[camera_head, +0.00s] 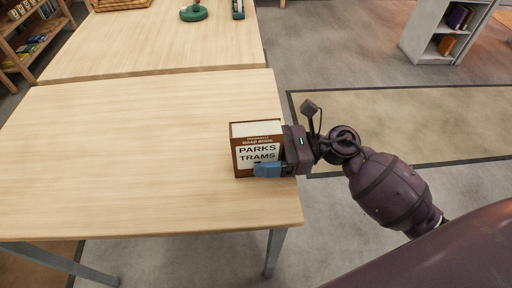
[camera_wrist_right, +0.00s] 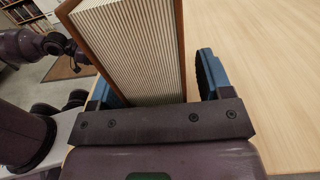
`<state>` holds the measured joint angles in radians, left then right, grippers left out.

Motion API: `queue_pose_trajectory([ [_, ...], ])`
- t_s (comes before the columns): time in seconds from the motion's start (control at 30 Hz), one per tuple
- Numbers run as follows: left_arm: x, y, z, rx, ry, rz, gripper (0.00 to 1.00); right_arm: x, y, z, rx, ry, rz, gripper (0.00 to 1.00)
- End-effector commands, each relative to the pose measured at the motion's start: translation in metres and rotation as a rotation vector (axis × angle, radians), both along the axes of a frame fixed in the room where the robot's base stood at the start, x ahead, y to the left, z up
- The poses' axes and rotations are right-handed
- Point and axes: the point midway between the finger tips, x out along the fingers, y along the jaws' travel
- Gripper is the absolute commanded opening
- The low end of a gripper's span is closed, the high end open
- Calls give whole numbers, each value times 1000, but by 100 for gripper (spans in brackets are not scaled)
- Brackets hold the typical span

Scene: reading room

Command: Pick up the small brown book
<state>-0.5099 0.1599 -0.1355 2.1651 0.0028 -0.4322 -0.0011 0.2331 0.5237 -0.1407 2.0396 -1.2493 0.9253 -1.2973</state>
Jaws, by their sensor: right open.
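The small brown book (camera_head: 257,139) stands upright on the near table (camera_head: 140,150), close to its right edge. Its white front label reads "PARKS TRAMS". My right gripper (camera_head: 272,160) reaches in from the right, with one blue finger in front of the book's lower front; the other finger is hidden behind it. In the right wrist view, the book (camera_wrist_right: 140,50) stands between the two blue fingers of my right gripper (camera_wrist_right: 155,80), its ridged page side facing the camera. A clear gap shows between the book and the right-hand finger, so the gripper is open around it.
A second table (camera_head: 150,40) adjoins at the back, with a green round object (camera_head: 194,13) on it. A white shelf (camera_head: 440,35) stands at the far right beyond a beige rug (camera_head: 410,120). The near table's left and middle are bare.

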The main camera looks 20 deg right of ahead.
Motion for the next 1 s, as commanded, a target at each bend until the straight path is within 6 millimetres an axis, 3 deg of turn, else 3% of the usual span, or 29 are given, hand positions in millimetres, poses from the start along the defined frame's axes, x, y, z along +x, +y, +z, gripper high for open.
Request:
queue_pose_trajectory([
  [0.27,0,0,0,0,1,0,68,0,2,0,-1,1,0,69],
  [0.63,0,1,0,1,2,1,68,0,1,0,0,1,-1,13],
  [1.0,2,1,4,1,-7,1,68,1,1,10,-1,-3,0,11],
])
